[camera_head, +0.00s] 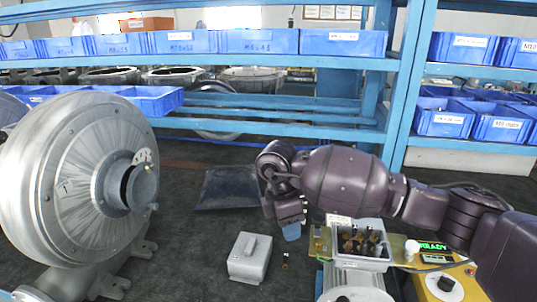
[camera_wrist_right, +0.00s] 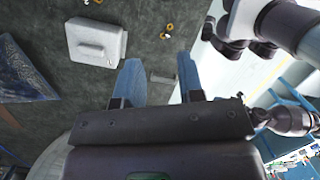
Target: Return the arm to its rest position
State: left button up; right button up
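My right arm (camera_head: 345,181), dark purple, reaches in from the right edge across the bench, with its wrist bent down. My right gripper (camera_head: 291,228) hangs above the bench, between the grey box and the parts bin. In the right wrist view its two blue fingers (camera_wrist_right: 160,75) are spread apart, with nothing held between them. The grey box (camera_head: 250,257) stands apart from the gripper; it also shows in the right wrist view (camera_wrist_right: 97,42). My left gripper is in neither view.
A big metal blower (camera_head: 80,180) stands left. A white bin (camera_head: 375,265) of fittings and a yellow panel (camera_head: 462,290) with a green READY display sit right, under my arm. A dark bag (camera_head: 228,188) lies behind. Blue shelving (camera_head: 290,129) spans the back.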

jog(key=s+a+f+n+g+y, duration=0.3)
jog(key=s+a+n+y, duration=0.2)
jog(key=s+a+y, duration=0.6)
jog(key=a+r+m+t+y, duration=0.2)
jog(key=a+r+t+y, duration=0.25)
jog(key=r+y, duration=0.5)
jog(key=w+d+f+m+t+h, duration=0.1)
jog(key=w+d+m+t+h, duration=0.1)
jog(key=d+m+t+h, duration=0.6)
jog(key=w+d+f+m+t+h, duration=0.15)
jog(key=d+m+t+h, duration=0.25)
jog(key=d+m+t, duration=0.7)
jog(key=s+d+f+m+g+h, duration=0.55)
jog(key=d+f+h, duration=0.25)
jog(key=d+f, duration=0.2)
jog(key=s+d+f+n+g, duration=0.1)
jog(key=s+d+f+g, duration=0.2)
jog(key=s, duration=0.4)
jog(key=s+f+g, duration=0.3)
jog(key=s+g, duration=0.1)
jog(key=s, duration=0.2)
jog(key=s+d+f+n+g, duration=0.1)
jog(key=s+d+f+g, duration=0.1)
jog(key=s+f+g, duration=0.35)
jog(key=w+f+t+y, duration=0.1)
jog(key=w+f+t, duration=0.5)
jog(key=f+t, duration=0.2)
jog(key=shift+w+f+n+t, duration=0.25)
jog(key=shift+n+t, duration=0.1)
jog(key=shift+t, duration=0.6)
